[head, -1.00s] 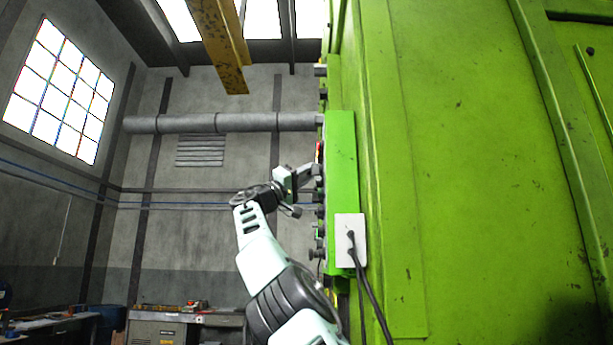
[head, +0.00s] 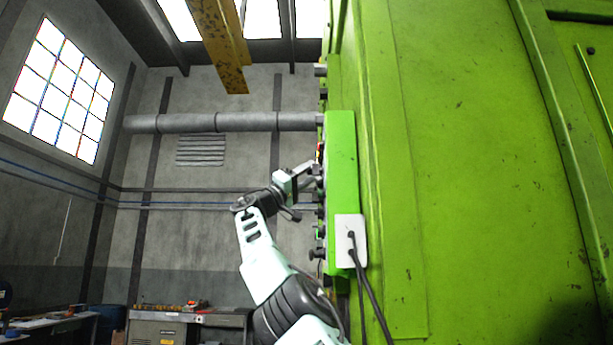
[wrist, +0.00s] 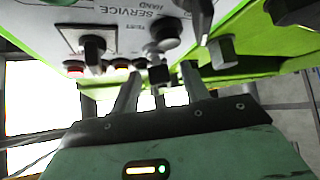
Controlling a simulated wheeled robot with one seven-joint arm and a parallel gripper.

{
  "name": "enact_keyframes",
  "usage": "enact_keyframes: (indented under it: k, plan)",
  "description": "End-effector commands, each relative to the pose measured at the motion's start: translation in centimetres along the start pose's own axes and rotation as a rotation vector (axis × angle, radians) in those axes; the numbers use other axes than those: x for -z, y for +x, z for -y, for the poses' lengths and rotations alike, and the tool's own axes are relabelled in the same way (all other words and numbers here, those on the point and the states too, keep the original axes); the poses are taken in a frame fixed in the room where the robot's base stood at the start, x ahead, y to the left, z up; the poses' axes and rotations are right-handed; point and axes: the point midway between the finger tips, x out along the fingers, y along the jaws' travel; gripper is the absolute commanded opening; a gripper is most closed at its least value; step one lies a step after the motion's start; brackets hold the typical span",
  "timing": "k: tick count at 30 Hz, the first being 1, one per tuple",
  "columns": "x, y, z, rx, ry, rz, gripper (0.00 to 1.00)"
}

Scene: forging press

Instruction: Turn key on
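The green control box (head: 342,185) stands edge-on in the head view, with its knobs on the left side. In the wrist view its grey panel (wrist: 120,14) shows upside down, with "SERVICE" and "HAND" printed on it. A small metal switch with a dark piece, seemingly the key (wrist: 158,74), sticks out of the panel. My gripper (wrist: 160,76) is open. Its two fingers stand apart on either side of this piece, and I see gaps on both sides. In the head view my gripper (head: 308,170) is close to the box's left face, its fingertips partly hidden among the knobs.
A black selector knob (wrist: 93,52), a round black knob (wrist: 166,33) and a grey knob (wrist: 222,52) stick out near the fingers. A white plate (head: 350,240) with cables is on the box's side. Open room lies left of the box.

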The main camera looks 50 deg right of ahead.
Motion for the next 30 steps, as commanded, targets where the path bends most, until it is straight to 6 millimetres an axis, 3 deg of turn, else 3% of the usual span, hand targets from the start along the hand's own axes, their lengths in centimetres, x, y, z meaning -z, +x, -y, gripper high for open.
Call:
enact_keyframes:
  k: [8,24,30]
  plan:
    - [-0.1,-1.1,0.1,0.0,0.001,-0.002,0.45]
    - [-0.2,-12.8,0.1,0.0,0.001,-0.002,0.45]
    - [-0.1,-16.0,0.0,0.0,0.0,-0.002,0.45]
